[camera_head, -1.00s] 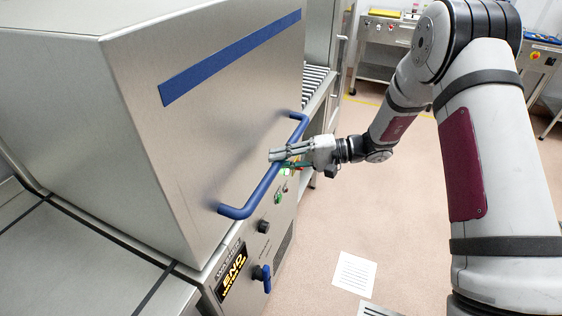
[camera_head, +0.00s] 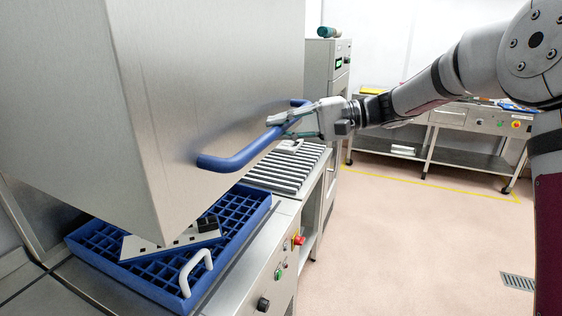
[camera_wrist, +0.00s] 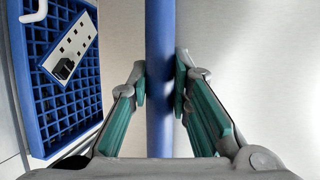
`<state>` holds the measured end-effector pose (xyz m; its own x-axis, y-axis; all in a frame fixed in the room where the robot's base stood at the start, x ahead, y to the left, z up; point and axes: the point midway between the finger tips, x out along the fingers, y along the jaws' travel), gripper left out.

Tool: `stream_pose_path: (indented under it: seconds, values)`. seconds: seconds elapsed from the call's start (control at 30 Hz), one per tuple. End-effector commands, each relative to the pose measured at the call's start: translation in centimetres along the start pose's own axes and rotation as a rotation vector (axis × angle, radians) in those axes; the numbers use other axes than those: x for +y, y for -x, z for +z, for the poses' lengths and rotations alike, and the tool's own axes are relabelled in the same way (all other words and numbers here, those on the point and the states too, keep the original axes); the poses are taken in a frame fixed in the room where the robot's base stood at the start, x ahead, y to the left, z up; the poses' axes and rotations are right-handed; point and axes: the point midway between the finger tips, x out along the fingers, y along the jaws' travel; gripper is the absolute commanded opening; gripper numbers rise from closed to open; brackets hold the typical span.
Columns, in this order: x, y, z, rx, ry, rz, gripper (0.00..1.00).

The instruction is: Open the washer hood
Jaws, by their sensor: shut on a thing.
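The washer hood (camera_head: 150,90) is a large steel box, raised above the washer bed in the head view. Its blue bar handle (camera_head: 235,160) runs along the lower front face. My gripper (camera_head: 283,124) is shut on the handle near its far end. In the wrist view the handle (camera_wrist: 159,60) passes upright between the two green-padded fingers (camera_wrist: 160,88). Under the hood a blue grid rack (camera_head: 105,277) is in view, with a pale slotted plate (camera_head: 140,247) lying tilted on it. The rest of the rack's far side is hidden by the hood.
A roller conveyor (camera_head: 290,168) continues behind the washer. The washer's front panel (camera_head: 262,275) has knobs and a red button (camera_head: 298,240). A steel bench (camera_head: 440,118) stands at the back right. The floor (camera_head: 410,240) between is clear.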

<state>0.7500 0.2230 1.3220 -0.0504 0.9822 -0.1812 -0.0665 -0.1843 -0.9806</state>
Motion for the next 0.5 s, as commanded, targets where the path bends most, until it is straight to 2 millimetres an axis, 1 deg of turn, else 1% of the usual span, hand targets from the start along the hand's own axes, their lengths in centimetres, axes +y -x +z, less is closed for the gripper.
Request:
stream_pose_path:
  seconds: [0.03, 0.1, 0.2, 0.33, 0.5]
  values:
    - [-1.2, 0.2, 0.1, 0.000, 0.007, 0.000, 0.00]
    - [-2.4, 0.5, 0.2, 0.000, 0.006, 0.000, 0.00]
    - [-3.6, 0.7, 0.3, 0.000, 0.004, 0.000, 0.00]
    - [-4.5, 0.9, 0.3, 0.000, 0.002, 0.000, 0.00]
    - [-4.8, 0.9, 0.4, -0.001, 0.000, 0.000, 0.00]
